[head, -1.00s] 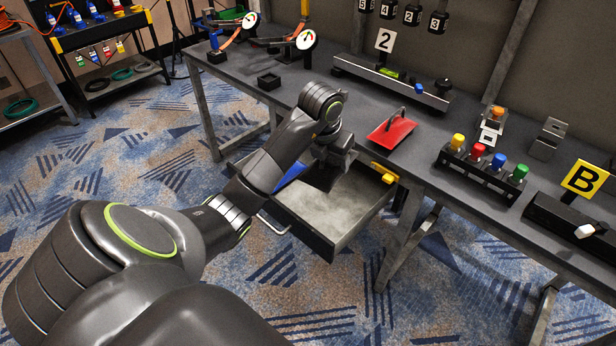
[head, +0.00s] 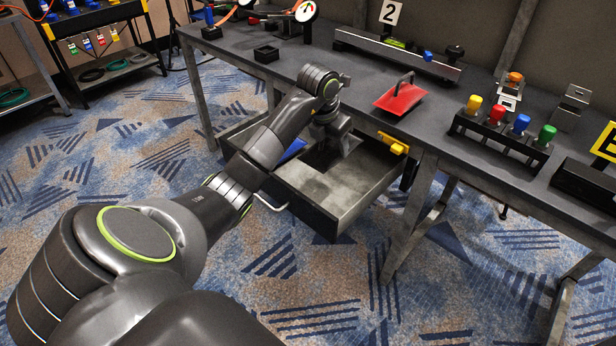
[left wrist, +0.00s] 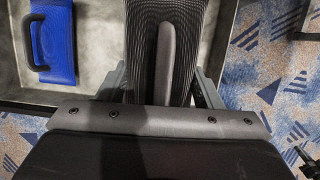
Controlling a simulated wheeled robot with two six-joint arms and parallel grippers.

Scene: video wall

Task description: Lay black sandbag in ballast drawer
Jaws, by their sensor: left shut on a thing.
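The ballast drawer (head: 350,205) is pulled out from under the workbench, with bare grey floor showing at its front. My left gripper (head: 335,150) is over the rear part of the drawer, pointing down. It is shut on the black sandbag (left wrist: 185,25), a dark ribbed bag with a grey handle, seen between the fingers in the left wrist view. In the head view the bag is mostly hidden by my arm, and I cannot tell whether it touches the drawer floor. A blue sandbag (left wrist: 62,50) with a dark handle lies in the drawer to the left. My right gripper is not in view.
The workbench (head: 360,75) is above and behind the drawer. A yellow catch (head: 393,143) is at the drawer's right rear. Carpet lies open in front.

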